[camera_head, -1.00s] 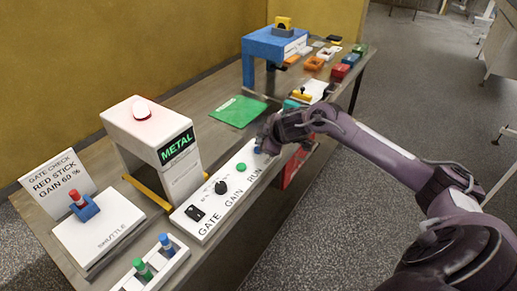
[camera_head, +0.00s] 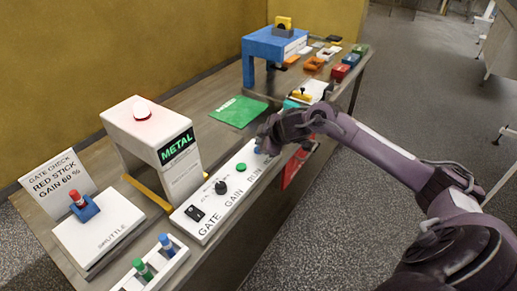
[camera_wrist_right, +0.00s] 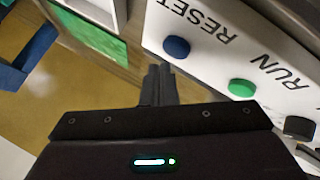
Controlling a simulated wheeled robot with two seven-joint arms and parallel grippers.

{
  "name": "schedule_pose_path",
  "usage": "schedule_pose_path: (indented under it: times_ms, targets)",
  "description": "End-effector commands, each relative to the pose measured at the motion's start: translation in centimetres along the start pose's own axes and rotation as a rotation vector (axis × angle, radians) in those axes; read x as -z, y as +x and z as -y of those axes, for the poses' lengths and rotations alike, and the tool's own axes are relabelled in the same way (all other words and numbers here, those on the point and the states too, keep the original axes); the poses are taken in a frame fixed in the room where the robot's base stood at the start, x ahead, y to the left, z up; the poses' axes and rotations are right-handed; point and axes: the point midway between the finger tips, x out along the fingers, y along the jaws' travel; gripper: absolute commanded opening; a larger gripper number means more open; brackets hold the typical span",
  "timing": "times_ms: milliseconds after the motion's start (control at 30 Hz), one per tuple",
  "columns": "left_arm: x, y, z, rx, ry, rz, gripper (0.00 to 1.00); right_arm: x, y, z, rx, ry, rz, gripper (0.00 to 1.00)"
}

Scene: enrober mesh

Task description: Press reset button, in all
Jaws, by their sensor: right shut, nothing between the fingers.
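The white control panel (camera_head: 216,196) carries a black gate switch (camera_head: 195,214), a black gain knob (camera_head: 221,187), a green run button (camera_head: 241,167) and a blue reset button, mostly hidden behind my right gripper in the head view. In the right wrist view the blue reset button (camera_wrist_right: 176,47) shows whole beside the word RESET, with the green button (camera_wrist_right: 242,88) to its right. My right gripper (camera_head: 264,142) is shut and empty. Its fingertips (camera_wrist_right: 158,72) appear just beside the blue button; contact cannot be told. My left gripper is out of view.
The white gate (camera_head: 150,140) has a red-lit lamp on top and a green METAL display. Left are a shuttle (camera_head: 98,228) with a red stick and a rack (camera_head: 150,266) with green and blue sticks. A green mat (camera_head: 238,111) and blue stand (camera_head: 275,43) lie beyond.

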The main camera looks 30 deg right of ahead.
Motion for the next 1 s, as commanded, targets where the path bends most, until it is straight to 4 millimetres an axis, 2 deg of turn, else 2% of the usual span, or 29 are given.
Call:
schedule_pose_path:
  times_ms: [1000]
  targets:
    - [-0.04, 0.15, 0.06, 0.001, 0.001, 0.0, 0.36, -0.43, 0.58, 0.45, 0.0, 0.0, 0.0, 0.0]
